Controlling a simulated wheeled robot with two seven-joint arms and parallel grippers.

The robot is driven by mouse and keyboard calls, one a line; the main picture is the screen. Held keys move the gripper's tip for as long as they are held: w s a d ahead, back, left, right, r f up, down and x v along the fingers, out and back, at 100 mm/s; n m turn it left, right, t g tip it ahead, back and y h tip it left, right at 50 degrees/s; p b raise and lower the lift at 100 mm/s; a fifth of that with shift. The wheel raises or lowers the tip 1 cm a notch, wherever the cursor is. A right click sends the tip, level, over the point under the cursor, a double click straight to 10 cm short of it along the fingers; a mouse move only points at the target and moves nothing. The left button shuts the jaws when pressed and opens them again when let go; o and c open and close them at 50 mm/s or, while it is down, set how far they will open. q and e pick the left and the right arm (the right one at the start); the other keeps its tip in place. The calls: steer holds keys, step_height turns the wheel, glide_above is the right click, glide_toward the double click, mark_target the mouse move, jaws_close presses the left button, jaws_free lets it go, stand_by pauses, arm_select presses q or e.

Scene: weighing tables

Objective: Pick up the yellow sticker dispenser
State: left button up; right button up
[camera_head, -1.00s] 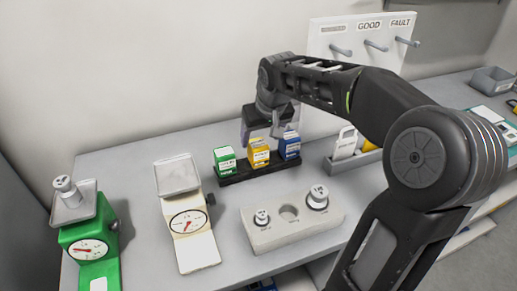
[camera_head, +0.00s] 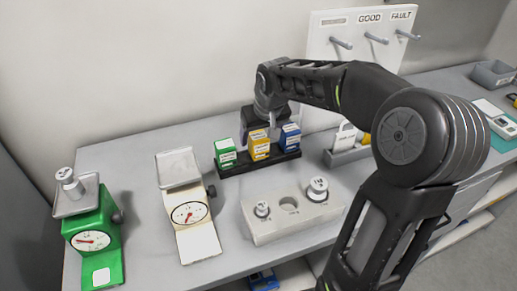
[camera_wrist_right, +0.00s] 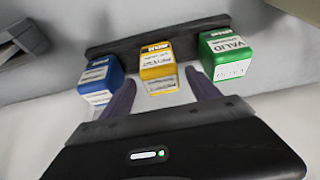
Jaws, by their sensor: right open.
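The yellow sticker dispenser (camera_head: 259,146) stands in the middle of a dark rack (camera_head: 235,168), between a green dispenser (camera_head: 225,153) and a blue dispenser (camera_head: 290,137). My right gripper (camera_head: 262,124) hangs just above and behind the yellow dispenser. In the right wrist view, the yellow dispenser (camera_wrist_right: 157,64) lies ahead, between the lines of the two open fingers (camera_wrist_right: 160,90). The blue one (camera_wrist_right: 100,78) is left of the fingers and the green one (camera_wrist_right: 226,60) is right. The fingers look empty; I cannot tell whether they touch anything. My left gripper is not in view.
A green scale (camera_head: 92,235) and a white scale (camera_head: 190,213) stand at left. A grey block with weights (camera_head: 290,222) sits in front of the rack. A grey holder (camera_head: 345,154) is right of it, under a board with pegs (camera_head: 362,32).

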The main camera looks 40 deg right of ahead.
steer(key=p+x, duration=0.1)
steer(key=x, duration=0.3)
steer(key=shift+a+f, duration=0.1)
steer(key=shift+f, duration=0.25)
steer(key=shift+c, duration=0.4)
jaws_close()
stand_by(0.5)
